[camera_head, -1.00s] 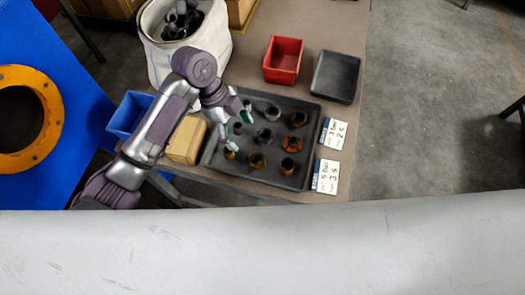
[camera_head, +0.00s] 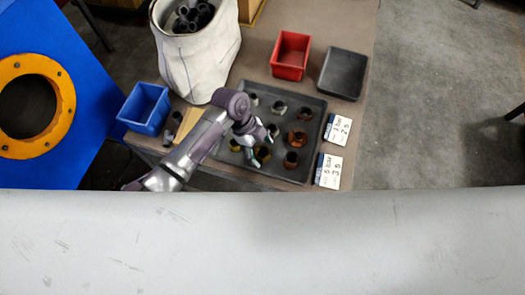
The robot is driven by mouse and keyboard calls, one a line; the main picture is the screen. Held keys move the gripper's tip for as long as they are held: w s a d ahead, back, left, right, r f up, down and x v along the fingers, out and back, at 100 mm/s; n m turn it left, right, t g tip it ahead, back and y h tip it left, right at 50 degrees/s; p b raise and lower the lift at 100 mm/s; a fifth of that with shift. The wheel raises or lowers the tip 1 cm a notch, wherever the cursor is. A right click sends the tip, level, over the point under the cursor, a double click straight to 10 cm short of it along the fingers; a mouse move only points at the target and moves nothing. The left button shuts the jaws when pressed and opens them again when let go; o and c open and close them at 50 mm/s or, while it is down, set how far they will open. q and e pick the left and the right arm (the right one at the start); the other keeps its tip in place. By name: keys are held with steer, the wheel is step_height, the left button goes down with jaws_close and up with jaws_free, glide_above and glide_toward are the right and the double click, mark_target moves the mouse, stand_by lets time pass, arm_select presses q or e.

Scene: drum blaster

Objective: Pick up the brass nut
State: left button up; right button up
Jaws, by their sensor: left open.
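A dark tray (camera_head: 285,93) on the table holds several round metal pieces in rows. The brass-coloured pieces are in its front row: one (camera_head: 235,145) at the left and one (camera_head: 264,155) in the middle. They are small here and partly covered by my arm, so I cannot tell which is the brass nut. My left gripper (camera_head: 261,148) is open above the front part of the tray, close to the middle brass piece. I cannot tell whether it touches anything. My right gripper is not in view.
Copper-coloured pieces (camera_head: 297,137) stand at the tray's right side. A red bin (camera_head: 290,55) and a black bin (camera_head: 341,74) are behind it. Labels (camera_head: 338,130) lie right.

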arm_select(q)
steer(key=shift+d+f, duration=0.1)
steer(key=shift+f, duration=0.15)
steer(key=shift+r, duration=0.1)
steer(key=c, duration=1.4)
steer(key=shift+c, duration=0.2)
